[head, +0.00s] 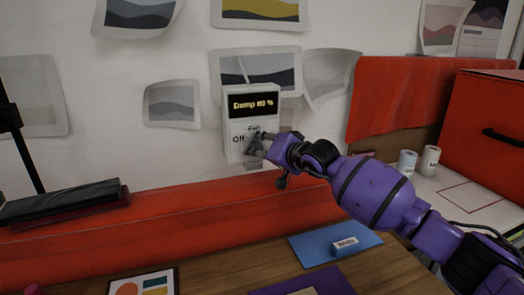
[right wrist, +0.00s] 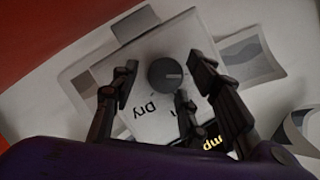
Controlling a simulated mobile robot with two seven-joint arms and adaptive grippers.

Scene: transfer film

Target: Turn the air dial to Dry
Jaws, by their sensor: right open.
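A white control box (head: 239,103) hangs on the wall; its lit display seems to read "Damp 60 %", with "Off" and "Fan" labels below. In the right wrist view the round dark dial (right wrist: 166,75) shows on the box face, with the word Dry (right wrist: 150,105) beside it. My left gripper is out of view.
Prints hang around the box, one (head: 171,104) to its left. A red ledge (head: 180,220) runs below, above a wooden table with a blue mat (head: 315,247). Two small canisters (head: 430,160) and a red case (head: 485,125) stand at the right.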

